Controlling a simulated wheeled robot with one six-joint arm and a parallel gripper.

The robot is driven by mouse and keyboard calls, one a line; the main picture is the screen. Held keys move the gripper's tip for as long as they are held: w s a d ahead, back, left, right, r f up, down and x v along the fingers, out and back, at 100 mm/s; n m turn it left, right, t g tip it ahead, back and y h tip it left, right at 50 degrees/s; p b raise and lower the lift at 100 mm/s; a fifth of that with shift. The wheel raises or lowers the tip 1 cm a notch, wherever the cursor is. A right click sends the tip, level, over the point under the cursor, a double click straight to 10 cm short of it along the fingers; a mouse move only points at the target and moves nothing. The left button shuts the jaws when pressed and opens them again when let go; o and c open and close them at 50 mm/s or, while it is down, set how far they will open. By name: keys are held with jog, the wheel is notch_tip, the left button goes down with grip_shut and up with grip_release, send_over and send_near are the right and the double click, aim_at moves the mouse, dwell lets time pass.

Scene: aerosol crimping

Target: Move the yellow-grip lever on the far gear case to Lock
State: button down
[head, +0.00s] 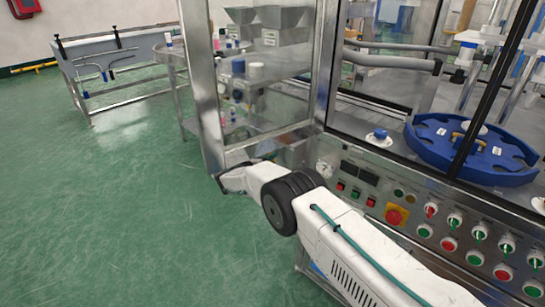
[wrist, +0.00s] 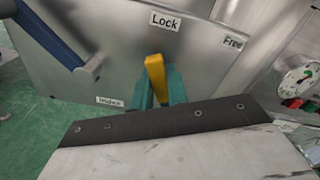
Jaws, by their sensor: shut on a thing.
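The yellow-grip lever (wrist: 155,78) shows in the wrist view, on a grey metal gear case (wrist: 105,30). Its yellow grip stands nearly upright, its top just below the "Lock" label (wrist: 164,20). The "Free" label (wrist: 233,41) is up and to the right, and a smaller label (wrist: 110,101) sits low on the left. My gripper's teal fingers (wrist: 162,86) are shut on the yellow grip. The lever's lower part is hidden behind the fingers and the dark gripper edge. In the head view my gripper (head: 234,179) is by the machine's lower corner, and the lever is hidden.
A blue-grip lever (wrist: 50,32) with a metal hub is at the left of the wrist view. A control panel (head: 460,232) with several buttons and a red emergency stop (head: 394,216) lies along the machine front. Green floor (head: 110,210) is clear to the left.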

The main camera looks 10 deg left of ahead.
jog(key=shift+a+f+n, duration=0.2)
jog(key=shift+a+n, duration=0.15)
jog(key=shift+n, duration=0.05)
jog(key=c, duration=1.4)
grip_release()
jog(key=shift+a, duration=0.1)
jog(key=shift+d, duration=0.2)
jog(key=shift+v, duration=3.9)
